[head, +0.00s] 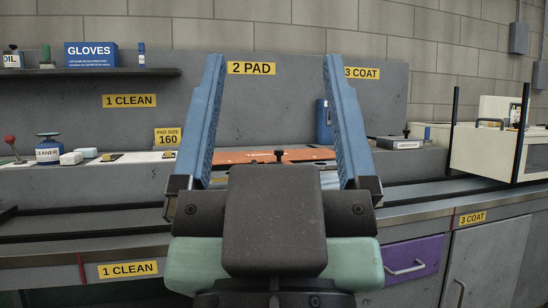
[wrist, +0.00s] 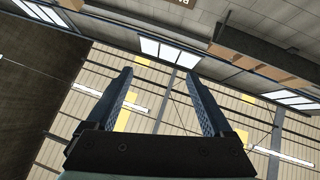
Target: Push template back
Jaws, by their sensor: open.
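A flat orange board (head: 235,157) lies on the counter under the 2 PAD sign, largely hidden behind my gripper. It may be the template, but I cannot tell for sure. My gripper (head: 275,62) is open and empty, its two blue fingers pointing up in front of the counter. It touches nothing that I can see. In the wrist view my gripper (wrist: 158,75) shows its fingers spread against the ceiling and its lights, with no counter object in view.
At left stand a cleaner bottle (head: 49,150), white blocks and a PAD SIZE 160 sign (head: 167,137). A shelf (head: 100,72) holds a GLOVES box (head: 91,55). At right are a small grey box (head: 394,143), a white machine (head: 490,150) with dark posts and a purple drawer (head: 412,258).

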